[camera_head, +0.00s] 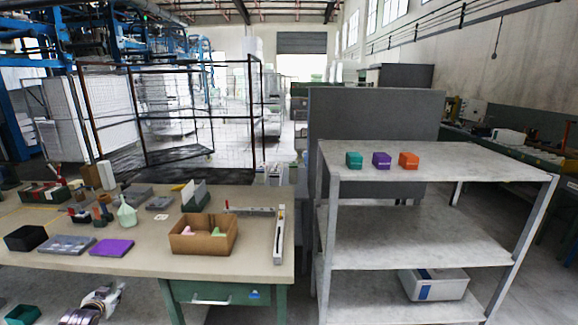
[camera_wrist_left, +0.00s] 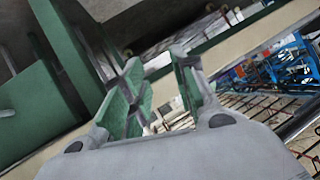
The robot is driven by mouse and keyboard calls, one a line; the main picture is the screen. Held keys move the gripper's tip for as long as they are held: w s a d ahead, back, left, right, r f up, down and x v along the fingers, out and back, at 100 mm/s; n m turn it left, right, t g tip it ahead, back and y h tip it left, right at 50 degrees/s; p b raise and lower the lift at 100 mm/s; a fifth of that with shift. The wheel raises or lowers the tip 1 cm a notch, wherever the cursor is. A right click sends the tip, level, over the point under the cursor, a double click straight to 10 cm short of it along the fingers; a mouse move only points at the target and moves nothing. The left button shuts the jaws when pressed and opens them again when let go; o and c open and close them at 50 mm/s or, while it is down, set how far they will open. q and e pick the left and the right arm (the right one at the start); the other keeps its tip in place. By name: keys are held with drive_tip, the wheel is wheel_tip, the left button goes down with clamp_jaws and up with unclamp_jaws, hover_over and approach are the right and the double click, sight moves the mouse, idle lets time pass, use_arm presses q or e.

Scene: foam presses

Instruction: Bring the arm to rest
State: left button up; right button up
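My left gripper (camera_head: 112,292) is at the lower left of the head view, in front of the workbench and below its top. In the left wrist view my left gripper (camera_wrist_left: 160,88) shows two fingers with green pads spread apart, with nothing between them. The gripper is apart from the bench and from everything on it. My right gripper and right arm are not in either view.
A workbench (camera_head: 262,192) carries a cardboard box (camera_head: 203,247), a purple plate (camera_head: 111,248), a black bin (camera_head: 25,238) and tools.

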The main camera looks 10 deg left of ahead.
use_arm(q)
drive_tip(key=s+d+f+g, duration=0.1)
drive_tip(key=s+f, duration=0.2)
drive_tip(key=f, duration=0.4)
drive_tip(key=s+d+f+m+g, duration=0.1)
drive_tip(key=s+d+f, duration=0.15)
drive_tip(key=f, duration=0.45)
drive_tip(key=s+d+f+g, duration=0.1)
drive_tip(key=s+f, duration=0.3)
drive_tip(key=f, duration=0.3)
drive_tip(key=s+d+f+m+g+h, duration=0.1)
drive_tip(key=s+d+f, duration=0.4)
drive_tip(key=s+f, duration=0.3)
drive_tip(key=s+d+f+m+g+h, duration=0.1)
drive_tip(key=s+d+f+g, duration=0.1)
drive_tip(key=s+d+f, duration=0.45)
drive_tip(key=s+d+f+m+g+h, duration=0.1)
drive_tip(key=s+d+f+g+h, duration=0.15)
drive_tip(key=s+d+f, duration=1.3)
drive_tip(key=s+d+g+h, duration=0.1)
drive_tip(key=s+d, duration=0.9)
drive_tip(key=d, duration=0.2)
drive_tip(key=shift+s+d+g, duration=0.25)
drive_tip(key=shift+d+g, duration=0.1)
drive_tip(key=shift+d, duration=0.05)
drive_tip(key=shift+f, duration=0.1)
